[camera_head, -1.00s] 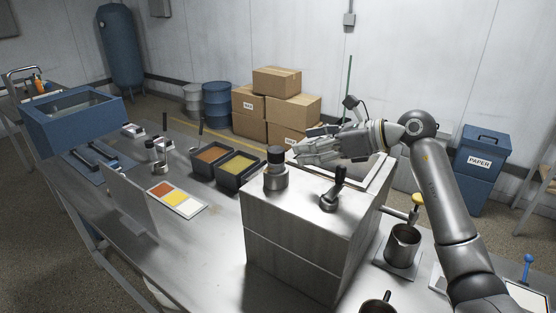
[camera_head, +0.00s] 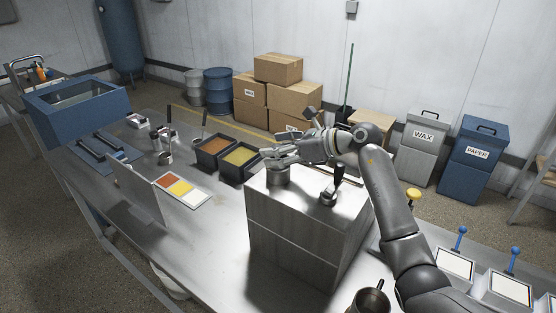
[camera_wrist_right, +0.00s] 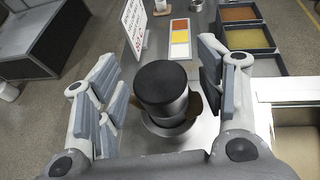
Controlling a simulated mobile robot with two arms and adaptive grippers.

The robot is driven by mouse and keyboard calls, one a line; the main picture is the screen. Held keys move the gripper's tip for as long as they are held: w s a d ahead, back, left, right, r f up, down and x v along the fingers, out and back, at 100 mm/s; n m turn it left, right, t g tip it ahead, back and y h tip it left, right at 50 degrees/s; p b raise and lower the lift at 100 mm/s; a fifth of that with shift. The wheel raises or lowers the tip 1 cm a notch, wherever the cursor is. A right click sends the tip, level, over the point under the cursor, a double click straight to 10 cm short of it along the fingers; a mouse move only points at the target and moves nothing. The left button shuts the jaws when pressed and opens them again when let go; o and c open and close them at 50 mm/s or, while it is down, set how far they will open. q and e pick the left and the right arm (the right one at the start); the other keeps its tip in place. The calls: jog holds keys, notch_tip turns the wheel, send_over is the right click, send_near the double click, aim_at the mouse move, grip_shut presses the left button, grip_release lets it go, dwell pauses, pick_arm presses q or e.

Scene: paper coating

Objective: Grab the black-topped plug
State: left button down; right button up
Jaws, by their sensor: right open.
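The black-topped plug (camera_wrist_right: 162,92) is a metal cylinder with a wide black cap. In the right wrist view it stands between the two fingers of my right gripper (camera_wrist_right: 160,88), with a gap on each side. In the head view my right gripper (camera_head: 279,154) is over the plug at the left end of the metal box's top and hides its black cap. The plug's metal base (camera_head: 278,176) shows below the fingers. My right gripper is open. My left gripper is not in view.
The plug stands on a metal box (camera_head: 290,230), beside a black-handled valve (camera_head: 331,190). Behind are two dark trays of orange (camera_head: 211,152) and yellow (camera_head: 239,157) material. A colour card (camera_head: 180,188) lies left on the table. A cup (camera_head: 371,298) stands at the front.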

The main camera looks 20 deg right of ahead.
jog(key=shift+d, duration=0.1)
jog(key=shift+c, duration=0.6)
jog(key=c, duration=1)
jog(key=shift+r, duration=0.1)
